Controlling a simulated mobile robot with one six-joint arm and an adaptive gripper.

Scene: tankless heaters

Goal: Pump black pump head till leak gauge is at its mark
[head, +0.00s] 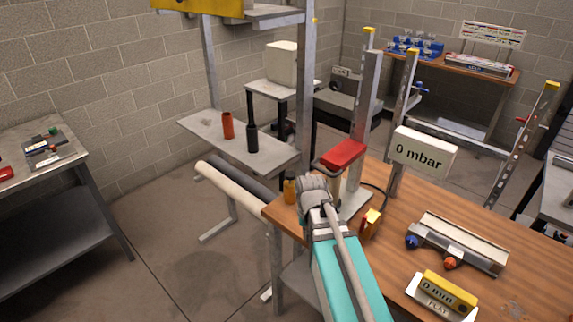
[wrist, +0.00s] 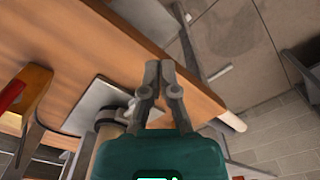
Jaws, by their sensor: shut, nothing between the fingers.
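The gauge is a white box (head: 424,152) reading "0 mbar" on a post above the wooden bench; no mark can be made out on it. A black upright cylinder (head: 252,138) stands on the grey shelf left of the bench; I cannot tell whether it is the pump head. My gripper (head: 312,184) is shut and empty at the bench's left end, beside a stand with a red block on top (head: 343,154). In the wrist view, my closed fingers (wrist: 160,66) lie over the bench near its edge, apart from the cylinder. My gripper partly hides the stand's lower part.
A red cylinder (head: 228,125) stands beside the black one. The wooden bench (head: 400,250) carries a small yellow block (head: 371,222), a grey rail with blue and orange knobs (head: 459,242) and a yellow "0 min" display (head: 450,291). Posts rise behind the bench.

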